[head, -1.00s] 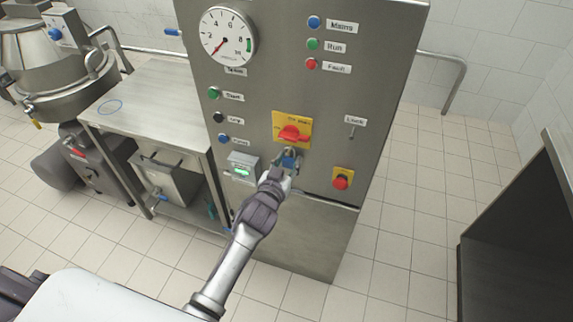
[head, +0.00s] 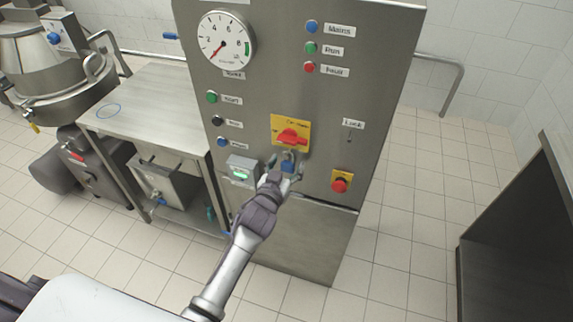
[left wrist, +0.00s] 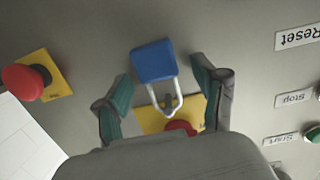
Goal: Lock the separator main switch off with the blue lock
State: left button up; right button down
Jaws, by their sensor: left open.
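The separator main switch (head: 291,136) is a red handle on a yellow plate on the steel cabinet front. The handle lies roughly crosswise in the head view. The blue lock (left wrist: 154,61) hangs at the plate; its shackle reaches to the switch in the left wrist view, where the picture is upside down. Whether the shackle is snapped shut I cannot tell. The lock also shows just below the plate in the head view (head: 288,166). My left gripper (head: 284,175) is open, its fingers spread on either side of the lock and apart from it. My right gripper is not in view.
The peg under the "Lock" label (head: 349,136) is bare. A red emergency button (head: 340,185) is right of the switch; a small box with a green display (head: 241,171) is left. A steel table (head: 150,105) stands left of the cabinet.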

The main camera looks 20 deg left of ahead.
pick_arm(q)
jog(key=shift+s, duration=0.15)
jog(key=shift+s, duration=0.4)
jog(key=s+r, duration=0.2)
jog(key=s, duration=0.9)
jog(key=s+f+m+g, duration=0.1)
jog(key=s+f+g, duration=0.4)
jog(key=f, duration=1)
jog(key=s+f+g, duration=0.2)
jog(key=s+f, duration=0.5)
jog(key=f, duration=0.9)
jog(key=s+a+f+g, duration=0.2)
jog(key=s+f, duration=0.3)
jog(key=s, duration=0.4)
jog(key=s+a+f+g, duration=0.2)
jog(key=s+f, duration=0.4)
jog(key=s, duration=0.4)
jog(key=s+a+f+m+g, duration=0.1)
jog(key=s+f+g, duration=0.3)
jog(key=s, duration=0.6)
notch_tip(320, 180, down, 2)
jog(key=shift+a+f+y, duration=0.15)
jog(key=shift+a+y, duration=0.15)
jog(key=shift+a, duration=0.45)
